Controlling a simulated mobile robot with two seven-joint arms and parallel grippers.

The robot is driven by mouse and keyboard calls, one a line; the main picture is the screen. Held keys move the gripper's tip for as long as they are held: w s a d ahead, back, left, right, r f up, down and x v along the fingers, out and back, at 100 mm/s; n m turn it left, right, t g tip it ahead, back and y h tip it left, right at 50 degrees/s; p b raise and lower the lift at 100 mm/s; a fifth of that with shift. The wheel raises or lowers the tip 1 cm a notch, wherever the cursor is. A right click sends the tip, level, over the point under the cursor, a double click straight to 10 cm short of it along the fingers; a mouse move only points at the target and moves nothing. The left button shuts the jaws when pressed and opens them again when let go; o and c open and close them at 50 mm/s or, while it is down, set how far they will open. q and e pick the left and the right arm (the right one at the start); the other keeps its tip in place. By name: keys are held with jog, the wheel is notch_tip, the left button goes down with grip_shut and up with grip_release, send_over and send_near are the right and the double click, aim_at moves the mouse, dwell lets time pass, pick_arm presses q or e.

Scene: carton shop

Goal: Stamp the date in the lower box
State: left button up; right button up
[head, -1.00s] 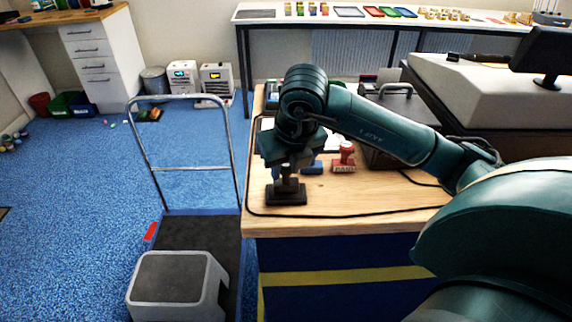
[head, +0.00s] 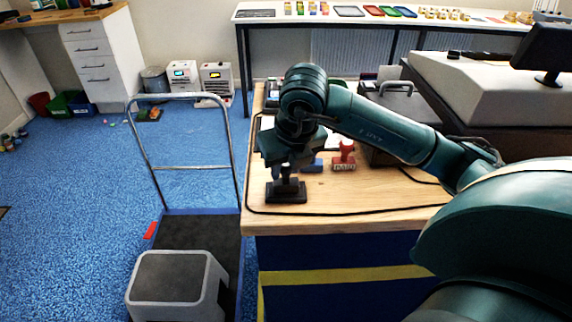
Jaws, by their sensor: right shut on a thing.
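My right gripper (head: 286,172) is over the near left part of the wooden table, pointing down. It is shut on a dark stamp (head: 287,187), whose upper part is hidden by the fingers. Under the stamp is a flat black block (head: 286,197) on the table; I cannot tell whether it is an ink pad or the stamp's own base. A red stamp marked PAID (head: 344,158) stands to the right, with a small blue object (head: 312,166) beside it. White paper (head: 333,142) is partly hidden behind my arm. No date box can be made out. My left gripper is not in view.
A black cable runs along the table's (head: 380,196) left and front edges. A grey machine (head: 460,88) stands at the back right. A trolley (head: 196,230) with a grey step stool (head: 178,280) is left of the table. The front tabletop is mostly clear.

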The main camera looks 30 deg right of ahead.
jog(key=shift+s+f, duration=0.1)
jog(key=shift+f, duration=0.1)
dwell(0.9)
jog(key=shift+r+p, duration=2.15)
jog(key=shift+r, duration=1.5)
